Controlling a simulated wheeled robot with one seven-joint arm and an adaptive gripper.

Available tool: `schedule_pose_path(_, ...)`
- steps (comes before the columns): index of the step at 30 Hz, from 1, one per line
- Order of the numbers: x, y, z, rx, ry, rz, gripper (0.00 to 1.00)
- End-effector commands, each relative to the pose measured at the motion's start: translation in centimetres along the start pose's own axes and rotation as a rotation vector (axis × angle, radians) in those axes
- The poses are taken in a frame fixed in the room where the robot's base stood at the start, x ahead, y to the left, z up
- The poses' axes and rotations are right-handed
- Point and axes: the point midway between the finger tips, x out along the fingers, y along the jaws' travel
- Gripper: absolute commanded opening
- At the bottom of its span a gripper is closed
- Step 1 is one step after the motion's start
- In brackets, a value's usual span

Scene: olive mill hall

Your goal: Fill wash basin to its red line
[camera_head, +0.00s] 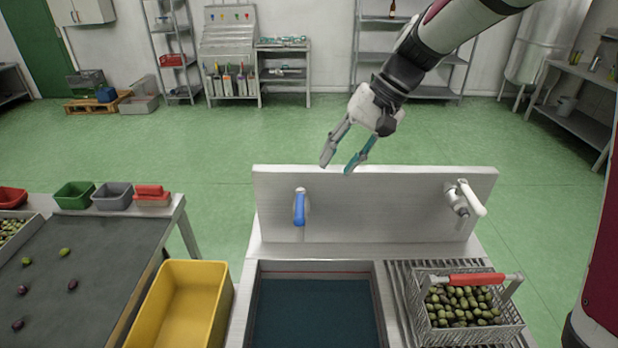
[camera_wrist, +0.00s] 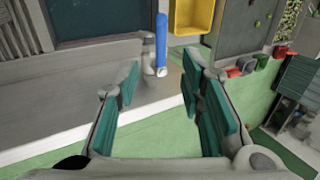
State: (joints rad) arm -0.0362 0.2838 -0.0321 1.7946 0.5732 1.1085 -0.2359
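The wash basin (camera_head: 380,305) is sunk in the steel counter and holds dark blue-green water (camera_head: 315,315). A thin red line (camera_head: 315,275) runs along its back wall, just above the water. A blue lever (camera_head: 299,208) hangs down on the backsplash behind the basin. It also shows in the wrist view (camera_wrist: 161,45), beyond my fingers. A white tap fitting (camera_head: 464,199) is mounted at the right end of the backsplash. No stream of water is visible. My gripper (camera_head: 345,165) is open and empty, above the backsplash to the right of the lever.
A wire basket of olives (camera_head: 420,325) with a red handle stands on the ribbed drainboard right of the basin. A yellow bin (camera_head: 220,310) stands left of it. A sorting table (camera_head: 90,250) with loose olives is farther left.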

Motion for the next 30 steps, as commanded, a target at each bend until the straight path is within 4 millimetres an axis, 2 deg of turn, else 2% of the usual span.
schedule_pose_path(8,2.0,-0.2,-0.4,0.004,-0.01,-0.012,0.35)
schedule_pose_path(21,10.3,-0.2,-0.2,0.004,-0.011,-0.01,0.35)
schedule_pose_path(25,12.2,-0.2,-0.3,0.005,-0.009,-0.01,0.35)
schedule_pose_path(30,13.8,-0.2,-0.3,0.004,-0.007,-0.011,0.35)
